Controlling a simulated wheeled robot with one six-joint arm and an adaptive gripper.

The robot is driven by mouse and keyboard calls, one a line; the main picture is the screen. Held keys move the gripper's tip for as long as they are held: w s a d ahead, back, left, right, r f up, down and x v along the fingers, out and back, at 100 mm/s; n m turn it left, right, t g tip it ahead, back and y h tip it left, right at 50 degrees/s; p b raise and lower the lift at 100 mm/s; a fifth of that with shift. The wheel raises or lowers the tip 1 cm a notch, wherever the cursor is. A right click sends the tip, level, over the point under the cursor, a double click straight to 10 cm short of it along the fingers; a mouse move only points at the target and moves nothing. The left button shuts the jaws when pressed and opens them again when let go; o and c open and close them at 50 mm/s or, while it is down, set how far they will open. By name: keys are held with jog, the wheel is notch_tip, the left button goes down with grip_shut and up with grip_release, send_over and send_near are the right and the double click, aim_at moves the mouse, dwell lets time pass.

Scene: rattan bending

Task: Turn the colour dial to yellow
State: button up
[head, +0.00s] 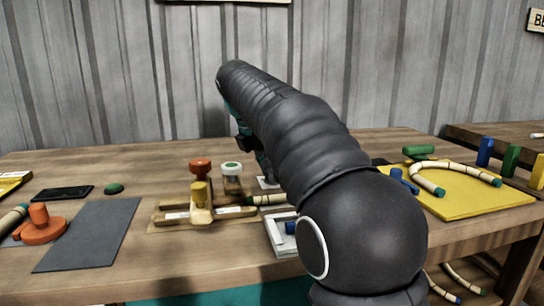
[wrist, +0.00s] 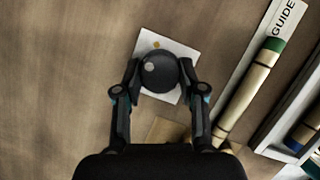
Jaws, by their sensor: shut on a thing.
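The colour dial (wrist: 164,68) is a dark round knob with a pale grey dot on its left part. It sits on a white plate (wrist: 189,56), which also shows in the head view (head: 266,184), partly hidden by my arm. A small orange-yellow mark shows on the plate above the knob in the wrist view; other marks are hidden. My gripper (wrist: 160,76) is shut on the dial, one finger on each side. In the head view my gripper (head: 258,160) points down at the plate behind the wooden jig.
A rattan piece (wrist: 245,95) lies beside a GUIDE strip (wrist: 262,38), right of the dial. A wooden jig (head: 200,214) with coloured knobs stands in front. A yellow board (head: 460,205) with bent rattan lies right. A grey mat (head: 90,235) lies left.

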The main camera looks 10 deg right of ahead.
jog(key=m+g, duration=0.1)
jog(key=m, duration=0.2)
jog(key=shift+w+m+h, duration=0.1)
jog(key=shift+m+h, duration=0.2)
jog(key=shift+m, duration=0.1)
jog(key=shift+m+g, duration=1)
jog(key=shift+m, duration=0.9)
jog(key=o, duration=1.1)
jog(key=shift+o, duration=0.2)
